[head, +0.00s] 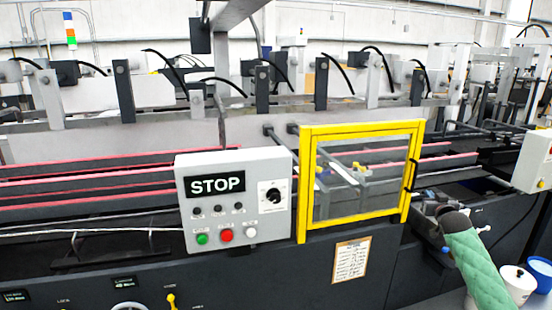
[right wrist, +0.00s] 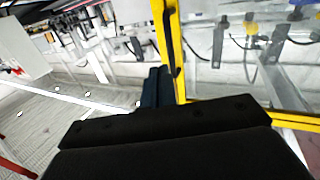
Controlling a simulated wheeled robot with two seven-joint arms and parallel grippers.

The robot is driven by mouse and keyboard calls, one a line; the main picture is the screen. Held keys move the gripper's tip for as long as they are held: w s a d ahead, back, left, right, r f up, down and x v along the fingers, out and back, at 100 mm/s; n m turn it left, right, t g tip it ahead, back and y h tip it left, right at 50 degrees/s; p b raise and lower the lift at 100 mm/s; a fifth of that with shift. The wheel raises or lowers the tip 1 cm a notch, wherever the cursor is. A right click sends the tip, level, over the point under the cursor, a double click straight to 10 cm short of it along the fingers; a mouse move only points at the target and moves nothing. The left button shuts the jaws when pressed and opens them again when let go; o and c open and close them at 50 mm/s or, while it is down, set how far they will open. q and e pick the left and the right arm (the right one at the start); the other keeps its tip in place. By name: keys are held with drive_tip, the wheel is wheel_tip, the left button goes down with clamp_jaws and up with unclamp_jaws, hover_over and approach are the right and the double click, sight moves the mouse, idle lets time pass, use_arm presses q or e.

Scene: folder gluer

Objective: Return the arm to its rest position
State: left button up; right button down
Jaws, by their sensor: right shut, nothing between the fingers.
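My right arm, in a green quilted sleeve, comes in from the lower right of the head view. Its gripper (head: 424,202) is beside the lower right corner of the yellow-framed guard door (head: 306,190), close to the door's black handle (head: 411,175). In the right wrist view the dark fingers (right wrist: 155,88) are together with nothing between them, and the yellow frame (right wrist: 164,40) stands just beside them. I cannot tell whether the gripper touches the frame. My left gripper is in neither view.
A grey control box with a STOP display (head: 215,186), a knob and coloured buttons stands left of the door. A paper notice (head: 350,260) is on the machine front.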

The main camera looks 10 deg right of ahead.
drive_tip(key=s+a+f+n+g+y, duration=0.1)
drive_tip(key=s+a+f+g, duration=0.2)
drive_tip(key=s+a+f, duration=0.8)
drive_tip(key=s+a+f+n+g, duration=0.2)
drive_tip(key=a+f+g, duration=0.35)
drive_tip(key=f, duration=1.15)
drive_tip(key=s+a+f+n+g+y, duration=0.15)
drive_tip(key=s+a+f, duration=0.45)
drive_tip(key=a+f, duration=0.6)
drive_tip(key=s+a+f+g+y, duration=0.1)
drive_tip(key=s+a+f+g, duration=0.1)
drive_tip(key=s+a+f, duration=0.65)
drive_tip(key=s+a+f+g+y, duration=0.1)
drive_tip(key=s+a+f, duration=0.4)
drive_tip(key=s+f, duration=0.65)
drive_tip(key=s+a+f+g, duration=0.1)
drive_tip(key=s+a+f, duration=0.1)
drive_tip(key=s, duration=0.8)
drive_tip(key=s+a+f+g, duration=0.2)
drive_tip(key=s+a+f, duration=0.1)
drive_tip(key=s, duration=0.7)
drive_tip(key=shift+a+f+y, duration=0.2)
drive_tip(key=shift+a+y, duration=0.15)
drive_tip(key=shift+a, duration=0.3)
drive_tip(key=shift+d, duration=0.1)
